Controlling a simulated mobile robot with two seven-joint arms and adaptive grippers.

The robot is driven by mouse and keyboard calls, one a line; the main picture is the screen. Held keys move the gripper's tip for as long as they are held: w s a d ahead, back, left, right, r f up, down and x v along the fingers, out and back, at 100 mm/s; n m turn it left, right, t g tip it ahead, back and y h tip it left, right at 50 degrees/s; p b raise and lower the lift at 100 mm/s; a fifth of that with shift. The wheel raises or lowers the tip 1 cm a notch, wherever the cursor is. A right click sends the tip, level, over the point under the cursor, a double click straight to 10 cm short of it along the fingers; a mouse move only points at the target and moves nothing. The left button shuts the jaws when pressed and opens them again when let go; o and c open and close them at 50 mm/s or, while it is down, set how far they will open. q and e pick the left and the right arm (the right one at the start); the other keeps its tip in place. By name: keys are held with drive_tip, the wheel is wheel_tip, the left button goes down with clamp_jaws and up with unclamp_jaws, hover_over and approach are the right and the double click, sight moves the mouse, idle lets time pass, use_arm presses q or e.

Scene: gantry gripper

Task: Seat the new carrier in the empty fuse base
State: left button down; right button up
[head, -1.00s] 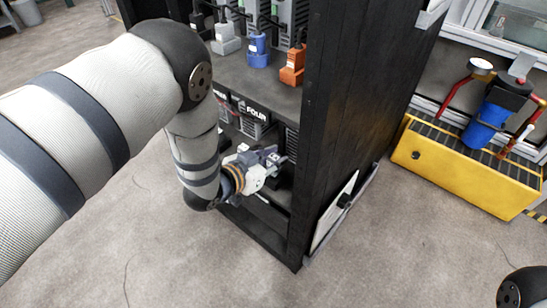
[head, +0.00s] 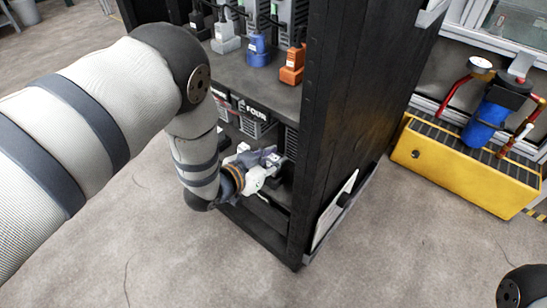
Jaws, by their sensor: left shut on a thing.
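My left gripper (head: 268,166) reaches from the left into the lower opening of the black cabinet (head: 350,110). It is shut on a small dark thing at its tips, which I take to be the new carrier; the fingers and shadow hide most of it. The fuse base cannot be made out in the dark bay around the fingertips. I cannot tell whether the held thing touches anything there. My right gripper is not in view; only a piece of my right arm shows at the bottom right corner.
A shelf above the gripper carries grey, blue (head: 258,50) and orange (head: 292,66) plugs. Units, one labelled FOUR (head: 254,112), sit below it. The cabinet's side wall stands close right of the gripper. A yellow case (head: 465,175) stands farther right. The floor in front is clear.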

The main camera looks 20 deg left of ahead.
use_arm(q)
drive_tip(key=shift+f+b, duration=0.7)
drive_tip(key=shift+f, duration=0.75)
drive_tip(key=c, duration=1.3)
unclamp_jaws()
drive_tip(key=v, duration=1.2)
